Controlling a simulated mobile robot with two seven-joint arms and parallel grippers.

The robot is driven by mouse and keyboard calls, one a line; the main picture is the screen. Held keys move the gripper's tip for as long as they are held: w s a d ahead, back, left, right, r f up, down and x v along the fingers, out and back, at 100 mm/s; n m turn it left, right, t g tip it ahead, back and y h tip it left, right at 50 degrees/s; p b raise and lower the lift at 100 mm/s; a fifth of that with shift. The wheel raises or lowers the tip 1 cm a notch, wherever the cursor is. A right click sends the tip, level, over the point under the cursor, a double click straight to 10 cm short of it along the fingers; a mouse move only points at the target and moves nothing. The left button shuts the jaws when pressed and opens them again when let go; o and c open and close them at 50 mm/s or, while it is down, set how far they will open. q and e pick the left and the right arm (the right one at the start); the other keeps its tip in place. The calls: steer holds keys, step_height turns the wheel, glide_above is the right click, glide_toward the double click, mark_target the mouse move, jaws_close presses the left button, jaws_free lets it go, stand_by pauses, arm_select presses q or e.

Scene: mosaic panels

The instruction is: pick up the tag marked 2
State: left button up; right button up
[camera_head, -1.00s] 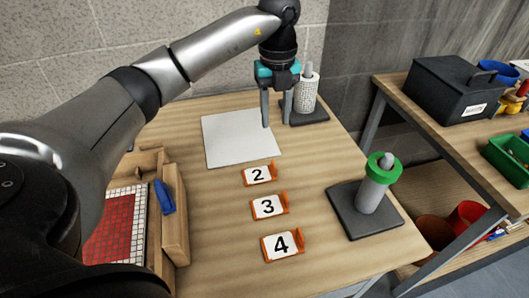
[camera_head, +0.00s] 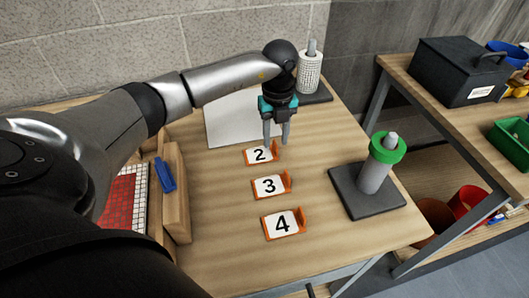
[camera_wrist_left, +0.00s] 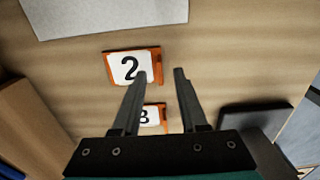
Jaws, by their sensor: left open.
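The tag marked 2 (camera_head: 261,155) lies on the table, orange with a white face and a raised orange tab at its right end. It also shows in the left wrist view (camera_wrist_left: 128,67). My left gripper (camera_head: 276,142) is open and empty, pointing down just above the tag's right end. In the left wrist view its fingers (camera_wrist_left: 160,74) are apart, one tip overlapping the tag's right part and the other to the right of the tag. I cannot tell the exact height. My right gripper is not in view.
The tag marked 3 (camera_head: 270,186) and the tag marked 4 (camera_head: 283,223) lie nearer. A white sheet (camera_head: 228,125) lies behind. A post with a green ring (camera_head: 388,148) stands on a dark base at right. A tray with red mosaic (camera_head: 122,197) is at left.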

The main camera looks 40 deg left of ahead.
arm_select(q)
steer(key=shift+f, duration=0.95)
steer(key=shift+c, duration=0.2)
steer(key=shift+r, duration=0.1)
jaws_close()
